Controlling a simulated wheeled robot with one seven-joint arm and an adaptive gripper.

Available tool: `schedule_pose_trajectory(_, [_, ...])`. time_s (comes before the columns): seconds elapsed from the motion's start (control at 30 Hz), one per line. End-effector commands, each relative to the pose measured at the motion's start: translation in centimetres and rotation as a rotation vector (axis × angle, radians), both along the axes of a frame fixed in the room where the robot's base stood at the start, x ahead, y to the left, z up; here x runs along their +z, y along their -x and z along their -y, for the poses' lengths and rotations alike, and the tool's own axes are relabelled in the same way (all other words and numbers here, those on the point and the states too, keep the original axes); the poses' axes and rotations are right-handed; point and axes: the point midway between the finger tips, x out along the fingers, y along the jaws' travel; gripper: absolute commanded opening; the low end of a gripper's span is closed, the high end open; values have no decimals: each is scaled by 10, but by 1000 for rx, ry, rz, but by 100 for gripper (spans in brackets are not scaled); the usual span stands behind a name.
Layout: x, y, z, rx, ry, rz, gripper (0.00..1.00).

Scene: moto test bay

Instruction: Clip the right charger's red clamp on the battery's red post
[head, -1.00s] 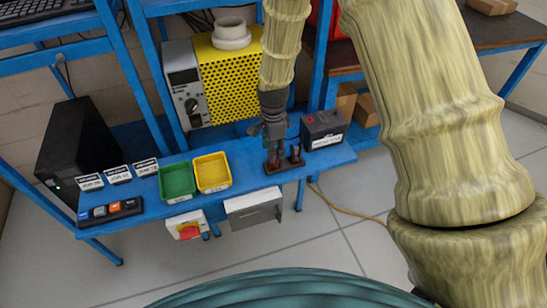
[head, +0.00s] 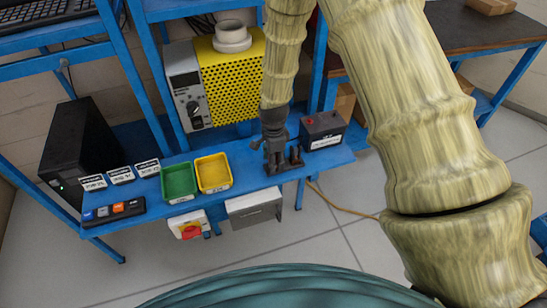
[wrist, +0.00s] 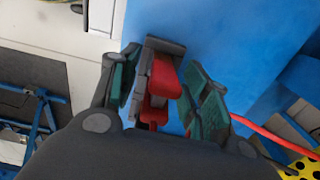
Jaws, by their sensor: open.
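My gripper (wrist: 165,78) is open, with its green-padded fingers on either side of a red clamp (wrist: 163,75), which sits on or against a dark grey holder (wrist: 152,48). I see a gap by the right finger; contact on the left is unclear. In the head view my gripper (head: 275,151) is down at the dark holder on the blue bench and hides the clamp. The black battery (head: 322,131) stands just right of it, with a red post (head: 309,121) on its top left. A red cable (wrist: 258,133) shows right of the gripper in the wrist view.
Green (head: 179,180) and yellow (head: 213,172) bins stand left of the holder. A yellow perforated unit (head: 235,85) with a grey dial panel is behind. The bench's front edge (head: 330,166) is close to the holder and battery.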

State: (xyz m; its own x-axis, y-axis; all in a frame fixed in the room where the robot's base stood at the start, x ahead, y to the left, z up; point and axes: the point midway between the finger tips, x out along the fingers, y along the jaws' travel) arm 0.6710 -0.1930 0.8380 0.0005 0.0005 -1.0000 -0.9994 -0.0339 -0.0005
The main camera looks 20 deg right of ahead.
Motion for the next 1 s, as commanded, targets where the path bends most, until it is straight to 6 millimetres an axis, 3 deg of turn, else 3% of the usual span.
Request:
schedule_pose_trajectory(0.2, [-11,1,0,0,0,-2,46])
schedule_pose_trajectory(0.57, [-12,1,0,0,0,-1,46])
schedule_pose_trajectory(0.83, [-12,1,0,0,0,-1,0])
schedule_pose_trajectory(1.0, [-12,0,0,0,0,-1,0])
